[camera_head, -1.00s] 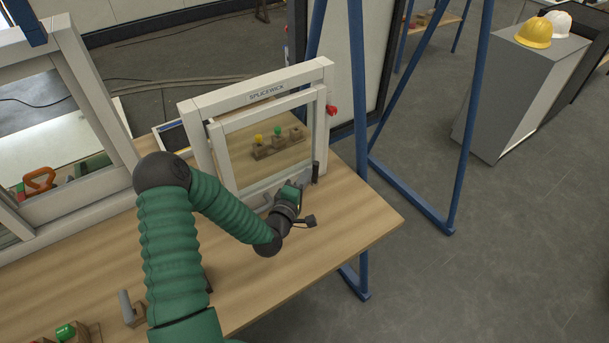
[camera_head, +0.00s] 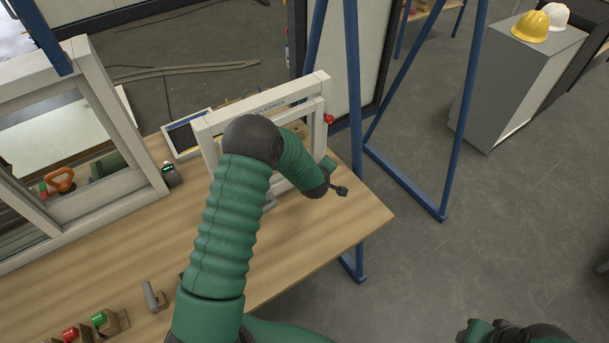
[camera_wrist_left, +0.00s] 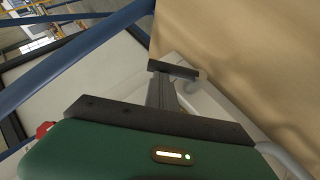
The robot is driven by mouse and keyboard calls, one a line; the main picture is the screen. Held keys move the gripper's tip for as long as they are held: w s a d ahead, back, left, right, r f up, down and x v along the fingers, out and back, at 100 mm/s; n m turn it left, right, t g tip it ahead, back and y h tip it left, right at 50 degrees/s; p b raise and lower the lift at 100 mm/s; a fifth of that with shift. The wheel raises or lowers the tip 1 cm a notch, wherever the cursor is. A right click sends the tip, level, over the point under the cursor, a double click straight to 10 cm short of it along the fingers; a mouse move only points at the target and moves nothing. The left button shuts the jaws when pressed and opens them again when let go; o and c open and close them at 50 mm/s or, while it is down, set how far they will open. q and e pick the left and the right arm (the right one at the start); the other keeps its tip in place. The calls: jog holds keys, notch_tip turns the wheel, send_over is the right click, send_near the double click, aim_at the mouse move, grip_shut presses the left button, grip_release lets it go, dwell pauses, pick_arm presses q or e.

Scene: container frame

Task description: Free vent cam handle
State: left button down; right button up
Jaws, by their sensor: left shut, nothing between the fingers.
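A small vent window frame (camera_head: 204,141) with pale rails stands on the wooden bench, with a red knob (camera_head: 329,118) on its right side. The knob also shows at the left edge of the wrist view (camera_wrist_left: 45,129). My left gripper (camera_wrist_left: 172,70) is shut and empty, close to a pale frame part in the wrist view. A curved grey handle-like bar (camera_wrist_left: 284,156) lies at the lower right there; I cannot tell if it is the cam handle. Part of my right arm shows at bottom right.
A larger window frame (camera_head: 115,121) stands at left. A grey peg (camera_head: 152,296) and blocks with red and green caps (camera_head: 99,318) are at the near left of the bench (camera_head: 300,245). Blue stand legs (camera_head: 357,110) rise behind the bench's right end.

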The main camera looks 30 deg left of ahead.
pick_arm(q)
jog(key=shift+w+d+f+b, duration=0.2)
jog(key=shift+w+f+b, duration=0.35)
jog(key=shift+w+b, duration=0.15)
jog(key=shift+d, duration=0.15)
jog(key=shift+r, duration=0.1)
